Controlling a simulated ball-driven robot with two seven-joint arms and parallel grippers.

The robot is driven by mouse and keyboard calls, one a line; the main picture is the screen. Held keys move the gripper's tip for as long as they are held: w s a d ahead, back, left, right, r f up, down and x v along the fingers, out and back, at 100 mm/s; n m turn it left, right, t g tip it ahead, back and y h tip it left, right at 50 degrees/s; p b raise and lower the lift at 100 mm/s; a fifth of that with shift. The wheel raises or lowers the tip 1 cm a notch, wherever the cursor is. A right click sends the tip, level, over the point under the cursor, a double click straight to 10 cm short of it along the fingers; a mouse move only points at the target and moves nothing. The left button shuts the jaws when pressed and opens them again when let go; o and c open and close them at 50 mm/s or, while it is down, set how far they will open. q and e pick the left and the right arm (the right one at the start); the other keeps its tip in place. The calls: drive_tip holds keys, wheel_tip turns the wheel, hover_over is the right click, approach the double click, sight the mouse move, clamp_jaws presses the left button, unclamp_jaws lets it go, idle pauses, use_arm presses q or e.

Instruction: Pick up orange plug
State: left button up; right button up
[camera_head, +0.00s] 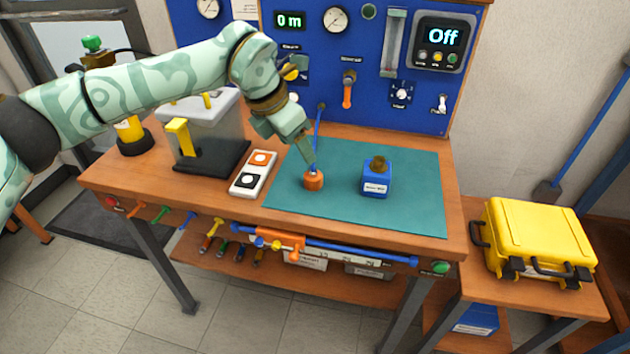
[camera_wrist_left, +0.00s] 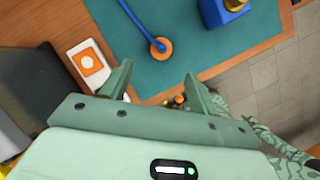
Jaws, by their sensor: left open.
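The orange plug (camera_head: 313,181) stands on the teal mat (camera_head: 410,209), with a blue hose rising from it. My left gripper (camera_head: 311,165) is open, just above and behind the plug in the head view. In the left wrist view the plug (camera_wrist_left: 161,48) shows from above with its blue hose running up and left. There the open fingers of the left gripper (camera_wrist_left: 155,80) point towards it, with the plug beyond the fingertips and nothing between them. My right gripper is in neither view.
A blue block with a brass top (camera_head: 377,178) stands on the mat to the right. A white switch box with orange and black squares (camera_head: 254,172) lies left of the plug. The blue panel (camera_head: 365,109) rises behind. A yellow case (camera_head: 540,232) sits at the right.

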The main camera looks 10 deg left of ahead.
use_arm(q)
drive_tip(key=b, duration=0.2)
hover_over(312, 176)
drive_tip(key=s+a, duration=0.1)
drive_tip(key=a, duration=0.1)
drive_tip(key=f, duration=0.5)
drive_tip(key=shift+s+d, duration=0.1)
drive_tip(key=shift+d, duration=0.15)
drive_tip(key=b+x, duration=0.2)
drive_tip(key=x, duration=0.3)
drive_tip(key=shift+f+b, duration=0.15)
drive_tip(key=shift+b, duration=0.25)
drive_tip(key=shift+d+f, duration=0.1)
drive_tip(key=shift+d, duration=0.05)
drive_tip(key=shift+s+r, duration=0.1)
drive_tip(key=shift+r, duration=0.1)
drive_tip(key=c, duration=1.1)
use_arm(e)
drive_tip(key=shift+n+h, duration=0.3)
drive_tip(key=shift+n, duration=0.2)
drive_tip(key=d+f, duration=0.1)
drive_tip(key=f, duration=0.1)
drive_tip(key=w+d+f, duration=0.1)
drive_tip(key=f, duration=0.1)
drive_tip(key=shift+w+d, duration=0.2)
